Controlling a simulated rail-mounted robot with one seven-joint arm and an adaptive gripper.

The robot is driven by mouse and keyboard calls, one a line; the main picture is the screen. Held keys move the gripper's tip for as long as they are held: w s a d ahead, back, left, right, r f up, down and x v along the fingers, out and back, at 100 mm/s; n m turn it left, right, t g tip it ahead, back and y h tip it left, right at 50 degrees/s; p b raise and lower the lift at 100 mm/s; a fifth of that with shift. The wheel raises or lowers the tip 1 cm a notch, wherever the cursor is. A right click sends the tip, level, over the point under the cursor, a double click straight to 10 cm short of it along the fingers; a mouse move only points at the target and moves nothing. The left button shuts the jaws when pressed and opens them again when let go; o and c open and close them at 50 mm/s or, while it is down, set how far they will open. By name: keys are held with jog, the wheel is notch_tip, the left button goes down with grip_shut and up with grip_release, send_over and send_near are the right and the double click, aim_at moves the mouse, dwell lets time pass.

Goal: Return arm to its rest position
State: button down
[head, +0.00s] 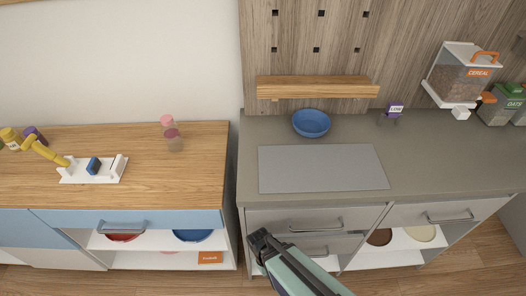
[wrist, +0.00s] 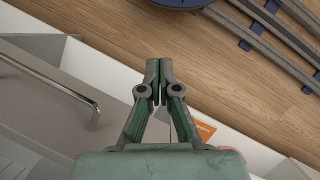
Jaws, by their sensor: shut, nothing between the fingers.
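My gripper (head: 258,238) is in front of the grey cabinet's drawers in the head view, at the lower middle, with my green arm reaching in from the bottom right. In the wrist view my gripper (wrist: 159,66) points at the wooden floor, and its two fingers are together with nothing between them. A drawer handle (wrist: 60,78) shows to its left there. Whether the gripper touches the cabinet front cannot be told.
A grey counter (head: 430,145) holds a blue bowl (head: 311,123), a grey mat (head: 322,168) and a cereal dispenser (head: 461,75). A wooden-topped cabinet (head: 200,185) stands left, with a white crank base (head: 108,175) and a pink-topped jar (head: 173,140). Open shelves hold bowls.

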jog(key=s+d+f+m+g+y, duration=0.2)
jog(key=s+d+m, duration=0.4)
jog(key=s+d, duration=0.4)
jog(key=shift+d+f+g+y, duration=0.4)
jog(key=shift+d+f+g, duration=0.25)
jog(key=shift+d, duration=0.9)
